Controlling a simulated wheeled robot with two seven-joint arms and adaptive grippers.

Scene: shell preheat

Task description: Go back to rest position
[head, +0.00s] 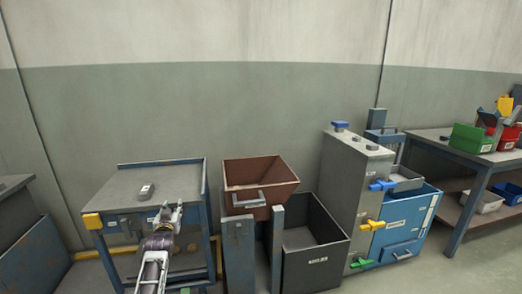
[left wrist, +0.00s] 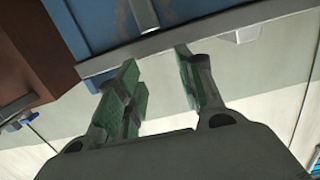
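My left gripper (head: 168,213) is in front of the blue-framed table at the left of the head view. Its two fingers point up and away from me. In the left wrist view, the gripper (left wrist: 158,70) shows its green-padded fingers apart with nothing between them. A blue panel with a grey edge (left wrist: 150,48) lies just beyond the fingertips in that view; I cannot tell if they touch. My right gripper is not in view.
The blue-framed table (head: 125,182) bears a small grey object (head: 146,191). A brown bin (head: 258,172) and a dark open box (head: 312,262) stand right of it. A grey-and-blue machine (head: 350,190) with coloured handles and a bench (head: 430,143) with coloured bins are farther right.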

